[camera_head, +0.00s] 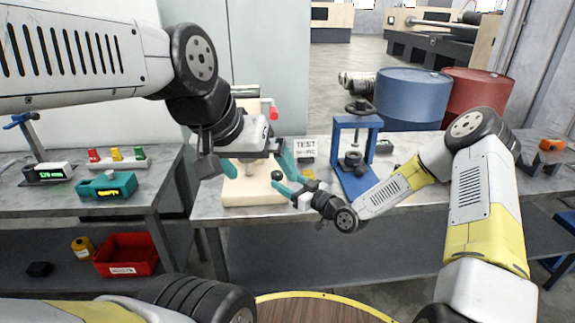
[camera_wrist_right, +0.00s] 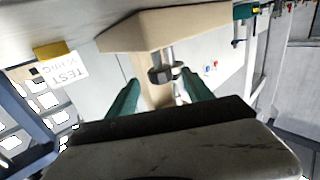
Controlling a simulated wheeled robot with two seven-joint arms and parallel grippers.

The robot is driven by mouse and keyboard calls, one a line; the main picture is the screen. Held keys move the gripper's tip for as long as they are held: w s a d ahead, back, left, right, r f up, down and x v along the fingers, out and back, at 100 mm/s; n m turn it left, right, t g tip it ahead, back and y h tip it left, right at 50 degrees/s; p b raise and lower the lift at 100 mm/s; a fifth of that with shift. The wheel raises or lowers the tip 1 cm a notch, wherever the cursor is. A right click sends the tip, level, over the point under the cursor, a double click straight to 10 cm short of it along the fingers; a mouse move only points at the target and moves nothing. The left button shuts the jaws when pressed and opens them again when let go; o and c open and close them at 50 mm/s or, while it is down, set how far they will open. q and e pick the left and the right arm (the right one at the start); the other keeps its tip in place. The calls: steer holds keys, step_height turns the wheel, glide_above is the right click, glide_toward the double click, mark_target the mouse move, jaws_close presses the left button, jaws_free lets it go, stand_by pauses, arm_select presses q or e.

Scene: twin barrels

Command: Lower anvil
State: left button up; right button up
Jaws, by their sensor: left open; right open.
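A beige bench machine (camera_head: 258,190) with a red part on top stands at the middle of the grey bench. A dark round knob (camera_head: 277,175) shows low at its front. In the right wrist view, the beige body (camera_wrist_right: 165,27) carries a short metal shaft with a dark collar (camera_wrist_right: 165,74); I cannot tell which part is the anvil. My left gripper (camera_head: 258,166) is open in front of the machine and hides much of it. My right gripper (camera_head: 292,192) is open close to the knob; its teal fingers (camera_wrist_right: 155,92) lie either side of the shaft, with no clear contact.
A blue press frame (camera_head: 366,122) stands just right of my right gripper. A TEST sign (camera_head: 305,148) stands behind. Blue (camera_head: 412,97) and red (camera_head: 470,95) barrels are at the back right. The left bench holds a teal device (camera_head: 106,186); a red bin (camera_head: 126,254) sits below.

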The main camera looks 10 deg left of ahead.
steer(key=x, duration=0.7)
steer(key=shift+w+a+r, duration=0.1)
steer(key=shift+w+a, duration=0.15)
steer(key=shift+a, duration=0.1)
jaws_close()
steer(key=shift+m+t, duration=0.3)
steer(key=shift+t, duration=0.1)
